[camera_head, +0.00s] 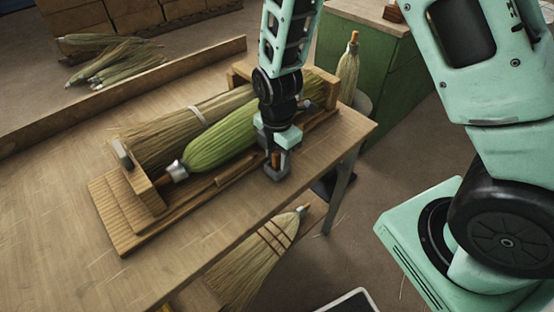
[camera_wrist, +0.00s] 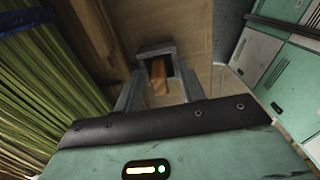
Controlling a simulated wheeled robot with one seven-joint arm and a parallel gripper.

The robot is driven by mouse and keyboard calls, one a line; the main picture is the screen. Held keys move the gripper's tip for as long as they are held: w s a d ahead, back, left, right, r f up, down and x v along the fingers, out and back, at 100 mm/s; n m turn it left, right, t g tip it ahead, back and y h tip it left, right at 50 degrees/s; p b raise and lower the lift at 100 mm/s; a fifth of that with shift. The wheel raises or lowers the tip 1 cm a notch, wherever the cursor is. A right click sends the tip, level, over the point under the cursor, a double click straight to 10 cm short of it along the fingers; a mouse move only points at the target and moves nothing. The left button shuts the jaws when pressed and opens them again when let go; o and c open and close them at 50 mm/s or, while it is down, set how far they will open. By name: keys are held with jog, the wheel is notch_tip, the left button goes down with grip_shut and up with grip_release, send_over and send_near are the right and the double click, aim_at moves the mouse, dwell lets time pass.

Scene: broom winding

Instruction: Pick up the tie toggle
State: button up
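The tie toggle seems to be the small brown wooden piece (camera_wrist: 159,76) between my gripper's grey fingers in the wrist view. In the head view a small orange-brown piece (camera_head: 275,159) shows at the same place, beside the front edge of the wooden winding frame. My gripper (camera_head: 277,170) points down there, just right of the green broom bundle. In the wrist view the fingers (camera_wrist: 158,62) stand on both sides of the wooden piece. I cannot tell whether they press on it or leave a small gap. The fingers hide part of the piece.
A green broom bundle (camera_head: 222,139) and a tan one (camera_head: 165,138) lie in the wooden frame (camera_head: 130,222) on the workbench (camera_head: 45,235). A finished broom (camera_head: 250,268) is below the bench edge. A green cabinet (camera_head: 365,65) stands behind.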

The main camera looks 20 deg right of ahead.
jog(key=shift+f, duration=0.1)
grip_shut()
